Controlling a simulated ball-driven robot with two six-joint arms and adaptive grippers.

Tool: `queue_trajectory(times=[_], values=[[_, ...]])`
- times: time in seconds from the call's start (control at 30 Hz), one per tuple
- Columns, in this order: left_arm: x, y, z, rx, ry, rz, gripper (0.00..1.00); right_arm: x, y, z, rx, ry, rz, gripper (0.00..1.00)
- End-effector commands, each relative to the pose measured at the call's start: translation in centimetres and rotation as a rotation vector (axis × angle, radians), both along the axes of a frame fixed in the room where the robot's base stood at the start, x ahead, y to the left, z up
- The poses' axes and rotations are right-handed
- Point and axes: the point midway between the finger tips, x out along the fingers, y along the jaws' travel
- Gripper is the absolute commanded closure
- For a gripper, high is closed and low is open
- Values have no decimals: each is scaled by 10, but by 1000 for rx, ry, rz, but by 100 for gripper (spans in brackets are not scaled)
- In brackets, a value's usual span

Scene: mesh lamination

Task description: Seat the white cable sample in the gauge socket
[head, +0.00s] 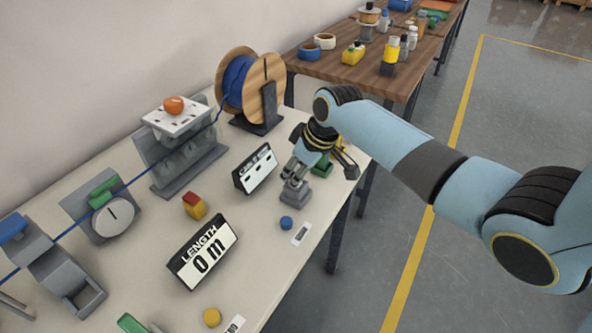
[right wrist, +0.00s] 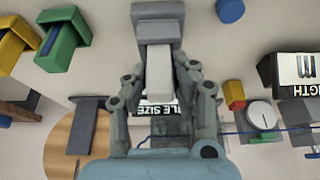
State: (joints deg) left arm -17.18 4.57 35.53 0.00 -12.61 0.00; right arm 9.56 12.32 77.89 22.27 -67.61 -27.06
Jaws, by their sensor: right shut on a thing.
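My right gripper (head: 297,182) points down at the grey gauge socket (head: 294,198) on the white bench. In the right wrist view, the right gripper (right wrist: 159,78) is shut on the white cable sample (right wrist: 159,75), a pale block between its fingers. The sample's far end meets the stepped grey socket (right wrist: 158,12) in the picture. I cannot tell whether it is inside the socket or just above it. The gripper hides the sample in the head view. The cable size display (head: 255,169) stands behind and left of the socket. My left gripper is not in view.
A green holder (head: 321,166) stands close behind the socket; a yellow holder (right wrist: 12,42) is beside it. A blue disc (head: 286,223) lies in front. The length display (head: 203,252) reads 0 m. A blue cable runs from the wooden spool (head: 270,68) along the bench.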

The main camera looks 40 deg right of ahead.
Motion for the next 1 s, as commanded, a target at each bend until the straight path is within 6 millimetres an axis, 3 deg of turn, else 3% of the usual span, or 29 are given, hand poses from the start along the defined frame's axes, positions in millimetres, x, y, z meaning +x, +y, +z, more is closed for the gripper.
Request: queue_trajectory(times=[0.2, 0.23, 0.43, 0.77, 1.0], values=[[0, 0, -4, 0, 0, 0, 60, 0, 0, -6, 0, 0, 0, 100], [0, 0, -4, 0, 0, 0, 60, 0, 0, -6, 0, 0, 0, 73], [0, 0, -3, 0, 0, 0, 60, 0, 0, -5, 0, 0, 0, 49], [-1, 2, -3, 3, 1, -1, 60, -1, -1, -1, 0, -1, 0, 49], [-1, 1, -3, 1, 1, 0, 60, -16, -8, 39, -3, -3, 2, 49]])
